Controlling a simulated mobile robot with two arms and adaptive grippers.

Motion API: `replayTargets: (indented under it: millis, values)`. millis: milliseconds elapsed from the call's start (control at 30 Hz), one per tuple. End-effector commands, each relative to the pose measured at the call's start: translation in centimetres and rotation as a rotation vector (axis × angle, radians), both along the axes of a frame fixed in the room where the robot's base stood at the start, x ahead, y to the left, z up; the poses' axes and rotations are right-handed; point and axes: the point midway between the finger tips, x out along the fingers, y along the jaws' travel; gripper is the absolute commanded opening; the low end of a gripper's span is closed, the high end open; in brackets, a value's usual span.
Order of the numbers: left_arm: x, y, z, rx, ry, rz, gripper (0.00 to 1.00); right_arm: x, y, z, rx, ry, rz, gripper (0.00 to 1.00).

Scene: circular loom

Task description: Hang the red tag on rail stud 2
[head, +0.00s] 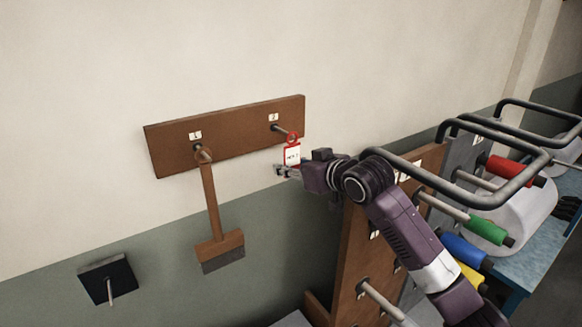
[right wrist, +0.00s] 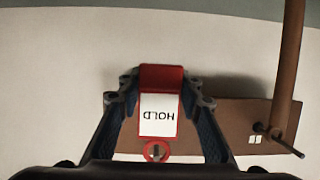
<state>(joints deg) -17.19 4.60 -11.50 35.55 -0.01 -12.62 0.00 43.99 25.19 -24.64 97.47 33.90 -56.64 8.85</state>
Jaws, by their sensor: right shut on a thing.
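The red tag (head: 292,155) has a white face with dark print and a red ring at its top. My right gripper (head: 284,171) is shut on the tag's lower end, below stud 2 (head: 281,131) of the wooden rail (head: 240,133). The ring overlaps the stud's tip in the head view. In the right wrist view the tag (right wrist: 158,115) reads HOLD upside down between my fingers, and a stud-like piece shows inside its ring (right wrist: 157,151). I cannot tell whether the ring is around the stud. My left gripper is not in view.
A brown brush (head: 212,205) hangs on stud 1 at the rail's left. A black block with a peg (head: 106,278) is on the wall at lower left. At right stand a wooden post, dark bars (head: 450,185) and coloured spools (head: 487,231), close to my right arm.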

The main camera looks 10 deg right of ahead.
Motion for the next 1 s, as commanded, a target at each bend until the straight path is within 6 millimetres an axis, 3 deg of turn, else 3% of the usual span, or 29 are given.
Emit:
replayTargets:
  millis: [867, 900, 1000]
  values:
    - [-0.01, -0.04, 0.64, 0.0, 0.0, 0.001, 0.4, 0.59, 0.23, -0.46, 0.0, 0.001, 0.0, 0.04]
    - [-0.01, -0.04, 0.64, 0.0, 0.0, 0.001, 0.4, 0.58, 0.23, -0.47, 0.0, 0.001, 0.0, 0.36]
    - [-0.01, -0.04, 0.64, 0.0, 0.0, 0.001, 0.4, 0.58, 0.23, -0.47, 0.0, 0.001, 0.0, 0.47]
